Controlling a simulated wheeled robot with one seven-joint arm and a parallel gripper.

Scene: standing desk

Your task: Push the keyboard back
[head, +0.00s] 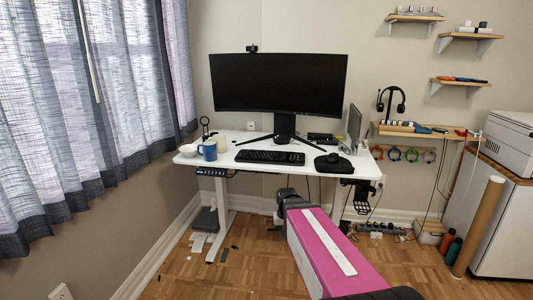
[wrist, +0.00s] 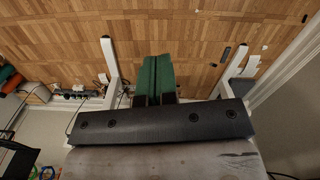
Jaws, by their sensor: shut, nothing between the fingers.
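The black keyboard (head: 270,157) lies flat on the white desk (head: 224,163), in front of the monitor stand. My gripper (head: 284,194) shows as a dark shape at the end of my pink arm in the head view. It appears in front of and below the desk's front edge, apart from the keyboard. Its fingers are hard to make out there. In the wrist view the green fingers of my gripper (wrist: 156,62) are together, shut with nothing between them. The keyboard does not show in the wrist view.
The monitor (head: 278,84) stands behind the keyboard. A blue mug (head: 209,151) and white bowl (head: 188,150) are to its left; a mouse (head: 333,157) on a dark pad is to its right. White desk legs (wrist: 109,62) flank my fingers in the wrist view.

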